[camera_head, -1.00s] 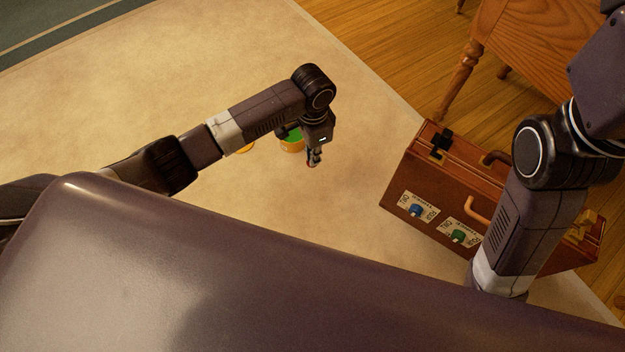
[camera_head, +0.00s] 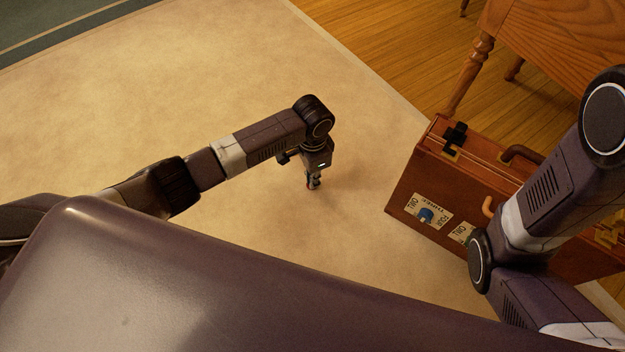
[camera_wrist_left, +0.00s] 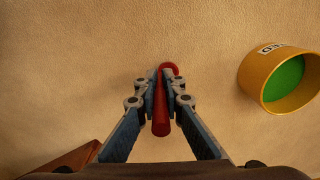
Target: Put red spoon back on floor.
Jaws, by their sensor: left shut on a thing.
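The red spoon (camera_wrist_left: 161,108) is between the fingers of my left gripper (camera_wrist_left: 166,78) in the left wrist view. The gripper is shut on it, with the red handle reaching back toward the wrist. The spoon's far end shows just past the fingertips. In the head view my left gripper (camera_head: 313,186) points down over the beige floor covering (camera_head: 230,80). I cannot tell whether the spoon touches the floor. My right gripper is not in view; only my right arm shows.
A yellow round container with a green inside (camera_wrist_left: 284,80) is at the right in the left wrist view. A brown suitcase (camera_head: 400,205) with labels stands right of my left gripper. A wooden table (camera_head: 545,35) is at the back right. The floor at left is clear.

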